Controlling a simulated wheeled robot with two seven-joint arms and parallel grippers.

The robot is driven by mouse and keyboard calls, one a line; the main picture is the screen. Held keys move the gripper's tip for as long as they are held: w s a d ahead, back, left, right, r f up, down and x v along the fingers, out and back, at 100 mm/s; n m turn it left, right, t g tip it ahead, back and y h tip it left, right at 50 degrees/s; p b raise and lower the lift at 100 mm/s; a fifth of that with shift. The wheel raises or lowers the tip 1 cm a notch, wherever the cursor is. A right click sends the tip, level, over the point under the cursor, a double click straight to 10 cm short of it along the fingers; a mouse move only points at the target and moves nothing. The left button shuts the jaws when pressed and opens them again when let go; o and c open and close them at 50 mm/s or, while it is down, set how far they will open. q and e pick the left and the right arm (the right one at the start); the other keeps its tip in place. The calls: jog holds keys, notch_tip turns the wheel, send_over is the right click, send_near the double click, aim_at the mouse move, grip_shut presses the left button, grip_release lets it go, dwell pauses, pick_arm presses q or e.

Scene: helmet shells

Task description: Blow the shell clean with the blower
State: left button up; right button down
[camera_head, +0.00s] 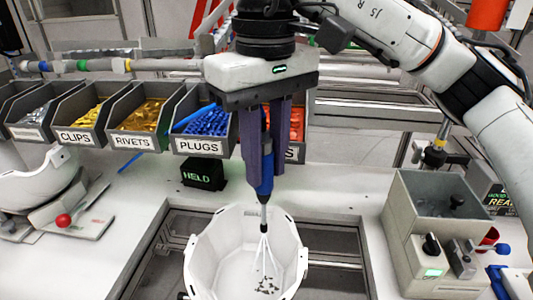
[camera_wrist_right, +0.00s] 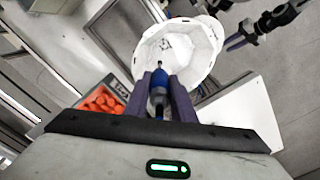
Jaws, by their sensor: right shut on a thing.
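The white helmet shell (camera_head: 212,262) sits open side up in the recess of the bench, with several small dark bits (camera_head: 267,286) on its inner floor. My right gripper (camera_head: 264,160) is shut on the blue blower (camera_head: 265,182), which points down. Its nozzle is above the shell, and thin white streaks fan from the tip towards the bits. In the right wrist view the blower (camera_wrist_right: 158,92) is between the purple fingers, with the shell (camera_wrist_right: 203,62) beyond. My left gripper (camera_wrist_right: 245,38) shows only partly there, to the right of the shell; its opening is unclear.
A row of bins, including clips (camera_head: 78,112), rivets (camera_head: 142,120) and plugs (camera_head: 205,128), stands behind. A black block reading "HELD" (camera_head: 203,174) is on the bench. Another white shell (camera_head: 40,185) is at the left. A grey box (camera_head: 440,215) with a knob stands at the right.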

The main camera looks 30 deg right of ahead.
jog(key=shift+s+a, duration=0.5)
jog(key=shift+s, duration=0.4)
dwell(0.3)
jog(key=shift+s+a, duration=0.65)
jog(key=shift+s, duration=0.25)
jog(key=shift+s+a, duration=0.6)
jog(key=shift+s, duration=0.25)
jog(key=c, duration=2.2)
grip_release()
jog(key=shift+r, duration=1.45)
jog(key=shift+c, duration=0.3)
notch_tip(320, 180, up, 7)
